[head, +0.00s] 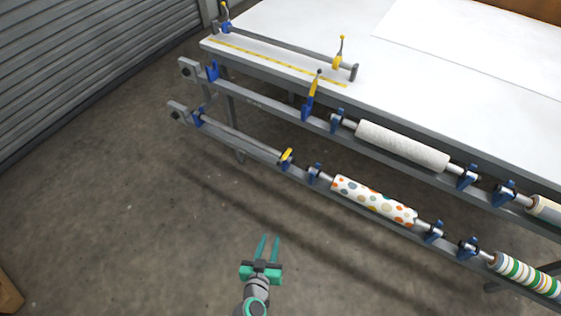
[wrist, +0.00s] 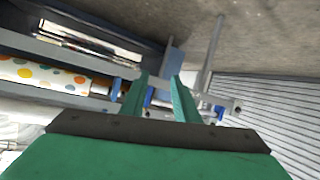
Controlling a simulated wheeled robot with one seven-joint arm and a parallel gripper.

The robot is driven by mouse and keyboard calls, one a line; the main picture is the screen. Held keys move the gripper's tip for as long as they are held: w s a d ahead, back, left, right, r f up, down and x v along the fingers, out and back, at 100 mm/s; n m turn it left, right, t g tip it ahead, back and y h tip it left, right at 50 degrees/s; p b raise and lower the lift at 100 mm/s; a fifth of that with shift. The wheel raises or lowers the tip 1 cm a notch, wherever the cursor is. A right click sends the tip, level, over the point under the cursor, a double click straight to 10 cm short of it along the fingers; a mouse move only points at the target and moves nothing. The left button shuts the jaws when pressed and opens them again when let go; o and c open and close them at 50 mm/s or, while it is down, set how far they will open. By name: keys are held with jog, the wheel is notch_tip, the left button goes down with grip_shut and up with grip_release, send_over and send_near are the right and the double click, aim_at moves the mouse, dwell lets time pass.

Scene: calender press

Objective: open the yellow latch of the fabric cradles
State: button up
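On the lower rail, a yellow latch (head: 287,155) lies low across its blue cradle at the right end of a bare grey bar (head: 240,138). On the upper rail, another yellow latch (head: 314,85) stands up, slightly tilted, on its blue cradle. A third yellow latch (head: 338,55) stands upright on the table top. My gripper (head: 269,239) is over the floor in front of the rails, apart from the latches. Its two green fingers are parallel with an empty gap; they also show in the wrist view (wrist: 162,85). No yellow latch can be made out in the wrist view.
Fabric rolls lie in blue cradles: a dotted roll (head: 374,200) and a striped roll (head: 525,274) below, a white roll (head: 403,147) above. The white table (head: 300,28) is behind. A grey shutter (head: 80,70) stands at left. The floor (head: 130,230) around my gripper is clear.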

jog(key=w+r+m+t+h, duration=0.1)
jog(key=w+r+t+h, duration=0.2)
jog(key=w, duration=0.7)
jog(key=m+h, duration=0.2)
jog(key=h, duration=0.1)
send_near(281, 160)
jog(key=x, duration=0.9)
jog(key=shift+w+d+f, duration=0.2)
jog(key=shift+w+f, duration=0.05)
jog(key=shift+w, duration=0.1)
grip_shut()
